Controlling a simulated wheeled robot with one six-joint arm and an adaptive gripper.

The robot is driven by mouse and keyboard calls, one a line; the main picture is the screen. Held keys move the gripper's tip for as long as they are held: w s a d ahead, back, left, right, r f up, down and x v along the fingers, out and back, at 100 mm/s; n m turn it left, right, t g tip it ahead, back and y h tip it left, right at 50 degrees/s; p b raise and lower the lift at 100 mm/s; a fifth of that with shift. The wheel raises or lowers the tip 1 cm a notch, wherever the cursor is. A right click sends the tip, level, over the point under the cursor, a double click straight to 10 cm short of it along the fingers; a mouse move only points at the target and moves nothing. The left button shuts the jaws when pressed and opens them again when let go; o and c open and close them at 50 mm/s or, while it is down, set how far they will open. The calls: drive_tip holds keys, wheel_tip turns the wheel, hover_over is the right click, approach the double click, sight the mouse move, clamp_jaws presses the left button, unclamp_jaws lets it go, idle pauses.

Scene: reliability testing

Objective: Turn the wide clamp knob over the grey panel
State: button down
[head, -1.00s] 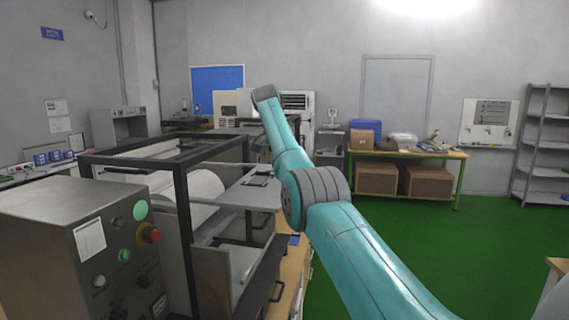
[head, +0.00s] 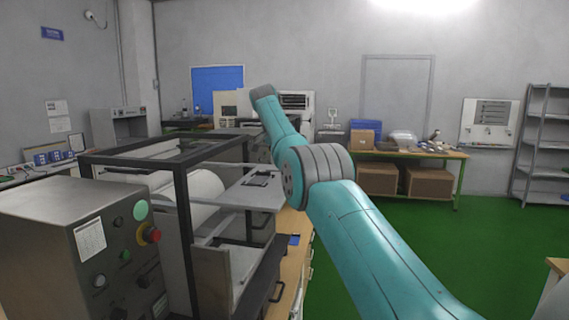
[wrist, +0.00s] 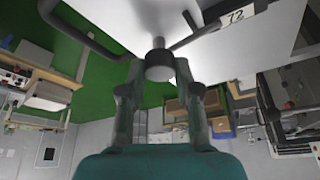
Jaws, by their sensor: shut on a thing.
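In the wrist view, a dark grey round knob (wrist: 159,66) with a short stem sits between the fingertips of my gripper (wrist: 159,74). My gripper is shut on this knob, one finger on each side. A pale grey panel (wrist: 235,62) lies behind it, with a white label reading 72 near the top. In the head view, the grey panel (head: 247,197) shows beside the framed machine. My teal arm reaches over toward its far side there, and the knob and my gripper are hidden from that view.
A black-framed machine (head: 181,190) and a control box (head: 55,235) with a red button stand at the left. Dark bars (wrist: 78,38) run near my gripper in the wrist view. A workbench (head: 440,154) stands at the back.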

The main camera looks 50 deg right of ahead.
drive_tip(key=c, duration=0.8)
unclamp_jaws()
drive_tip(key=shift+n, duration=0.4)
